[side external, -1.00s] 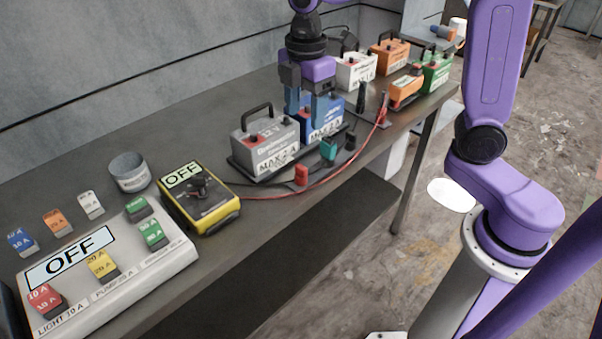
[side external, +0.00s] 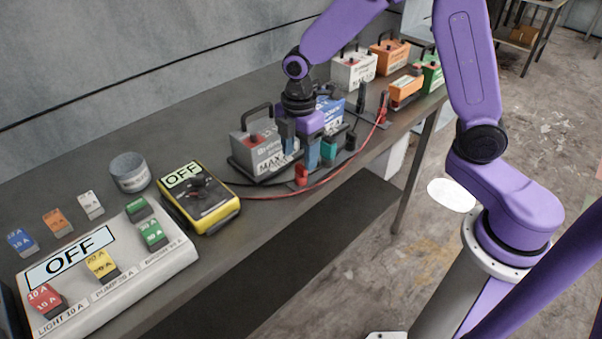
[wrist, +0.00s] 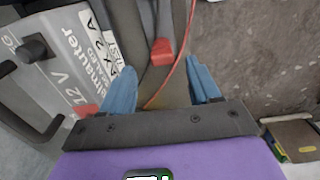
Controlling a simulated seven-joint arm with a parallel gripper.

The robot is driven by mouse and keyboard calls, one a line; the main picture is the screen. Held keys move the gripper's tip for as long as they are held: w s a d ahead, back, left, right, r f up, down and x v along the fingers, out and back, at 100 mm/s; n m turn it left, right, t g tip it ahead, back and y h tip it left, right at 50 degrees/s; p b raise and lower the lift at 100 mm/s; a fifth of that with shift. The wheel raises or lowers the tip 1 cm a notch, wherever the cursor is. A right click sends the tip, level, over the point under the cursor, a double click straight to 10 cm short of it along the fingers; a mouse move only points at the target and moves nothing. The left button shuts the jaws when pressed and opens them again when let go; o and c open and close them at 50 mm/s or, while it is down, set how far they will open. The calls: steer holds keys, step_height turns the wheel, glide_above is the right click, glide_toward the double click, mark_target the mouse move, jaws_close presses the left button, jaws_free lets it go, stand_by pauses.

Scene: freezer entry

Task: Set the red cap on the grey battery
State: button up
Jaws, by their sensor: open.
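The grey battery (side external: 264,150) stands on a dark tray (side external: 243,174) in the side view, with a black handle on top. It fills the upper left of the wrist view (wrist: 75,50), where a red terminal (wrist: 87,110) shows at its edge. The red cap (side external: 301,175) is at the front of the tray, just in front of the grey battery. A red piece that looks like this cap (wrist: 162,52) lies ahead of the fingertips in the wrist view. My gripper (side external: 300,157) is open and low, beside the battery's front right; its blue fingers hold nothing (wrist: 160,75).
A blue battery (side external: 331,108) is behind my gripper. A red cable (side external: 290,195) runs along the bench front from the yellow meter (side external: 200,205).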

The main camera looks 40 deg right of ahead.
mark_target(301, 166)
steer(key=shift+s+d+f, duration=0.1)
steer(key=shift+s+f, duration=0.05)
steer(key=shift+f, duration=2.65)
steer(key=c, duration=1.1)
